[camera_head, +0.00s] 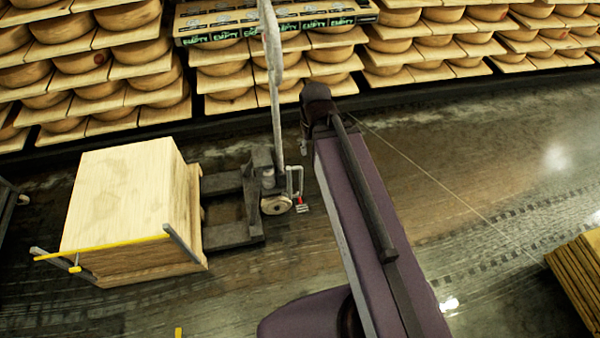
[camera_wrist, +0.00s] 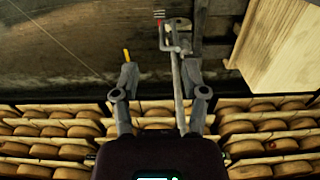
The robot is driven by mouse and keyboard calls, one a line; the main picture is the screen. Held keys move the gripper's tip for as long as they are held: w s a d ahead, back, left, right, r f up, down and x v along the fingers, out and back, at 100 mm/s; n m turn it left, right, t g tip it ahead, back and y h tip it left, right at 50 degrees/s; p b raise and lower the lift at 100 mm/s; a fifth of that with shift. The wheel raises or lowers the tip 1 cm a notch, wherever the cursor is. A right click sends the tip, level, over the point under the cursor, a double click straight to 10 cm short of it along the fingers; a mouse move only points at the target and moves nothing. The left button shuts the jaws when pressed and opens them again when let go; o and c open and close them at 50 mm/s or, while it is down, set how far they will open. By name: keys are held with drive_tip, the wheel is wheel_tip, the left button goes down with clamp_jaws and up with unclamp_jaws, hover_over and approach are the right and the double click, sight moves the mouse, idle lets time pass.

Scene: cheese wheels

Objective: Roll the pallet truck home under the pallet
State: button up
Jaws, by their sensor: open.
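The pallet truck (camera_head: 262,190) stands in the middle of the head view, its tall grey handle (camera_head: 272,80) upright. Its two forks (camera_head: 225,184) point left. Their tips are hidden at the pallet (camera_head: 196,205), under a large pale wooden box (camera_head: 120,195); I cannot tell how far in they reach. In the wrist view my gripper (camera_wrist: 158,75) is open. The handle shaft (camera_wrist: 178,95) shows between its fingers, close to the right one; contact cannot be told. A red pedal (camera_wrist: 160,18) shows beyond. In the head view my gripper's fingers are mostly hidden.
Shelves of cheese wheels (camera_head: 400,50) line the back wall. Cartons marked "EMPTY" (camera_head: 225,35) sit on top. A yellow bar (camera_head: 100,247) with grey ends runs along the box's front. Stacked boards (camera_head: 580,275) stand at right. Wet floor (camera_head: 480,190) between is open.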

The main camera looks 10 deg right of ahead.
sight(301, 168)
drive_tip(key=shift+w+d+f+m+b, duration=0.1)
drive_tip(key=shift+w+f+m+b, duration=1.8)
drive_tip(key=shift+w+f+b, duration=1.2)
drive_tip(key=shift+w+d+f+m+b, duration=0.1)
drive_tip(key=shift+w+f+m+b, duration=1.95)
drive_tip(key=shift+f+b, duration=1.95)
drive_tip(key=shift+w+f+m+b, duration=1.75)
drive_tip(key=shift+w+f+b, duration=1.05)
drive_tip(key=shift+f+b, duration=0.75)
drive_tip(key=shift+f, duration=0.15)
wheel_tip(301, 168, down, 14)
drive_tip(key=b, duration=1.3)
drive_tip(key=shift+r+b, duration=0.25)
drive_tip(key=shift+b, duration=0.05)
clamp_jaws()
